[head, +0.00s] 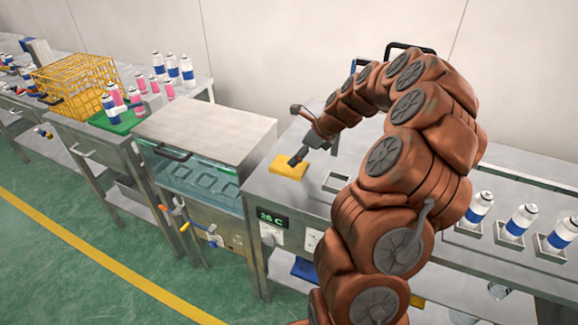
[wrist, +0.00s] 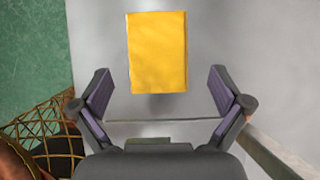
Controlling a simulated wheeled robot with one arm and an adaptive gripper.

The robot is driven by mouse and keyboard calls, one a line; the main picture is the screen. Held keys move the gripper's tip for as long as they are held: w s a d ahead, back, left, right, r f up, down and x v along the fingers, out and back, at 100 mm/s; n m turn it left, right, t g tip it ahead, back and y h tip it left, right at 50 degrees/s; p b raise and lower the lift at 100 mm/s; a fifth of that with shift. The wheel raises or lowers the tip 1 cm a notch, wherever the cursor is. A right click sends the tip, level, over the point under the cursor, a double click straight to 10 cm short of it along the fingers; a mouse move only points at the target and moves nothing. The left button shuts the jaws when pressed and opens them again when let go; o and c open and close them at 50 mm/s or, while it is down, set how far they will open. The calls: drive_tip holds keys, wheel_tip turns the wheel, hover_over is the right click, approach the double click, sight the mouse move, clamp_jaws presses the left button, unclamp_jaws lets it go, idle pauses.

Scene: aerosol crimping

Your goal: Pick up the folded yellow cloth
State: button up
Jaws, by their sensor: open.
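The folded yellow cloth (head: 289,166) lies flat on the grey metal bench top, near its left front corner. In the wrist view the cloth (wrist: 157,52) is a yellow rectangle ahead of the fingertips, roughly centred between them. My gripper (wrist: 164,92) is open, with one dark finger on each side and nothing between them. In the head view my gripper (head: 296,160) points down at the cloth's right side. I cannot tell whether a finger touches the cloth. My brown arm covers part of the bench behind it.
A display (head: 272,218) reads 26 C on the bench front. White and blue cans (head: 520,220) stand in holders at right. A yellow wire basket (head: 75,85) stands far left.

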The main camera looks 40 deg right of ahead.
sight(289, 167)
drive_tip(key=shift+s+p+x, duration=0.2)
drive_tip(key=shift+p+x, duration=0.8)
drive_tip(key=shift+x, duration=1.75)
drive_tip(key=shift+f, duration=0.1)
drive_tip(key=shift+c, duration=0.2)
drive_tip(key=c, duration=0.9)
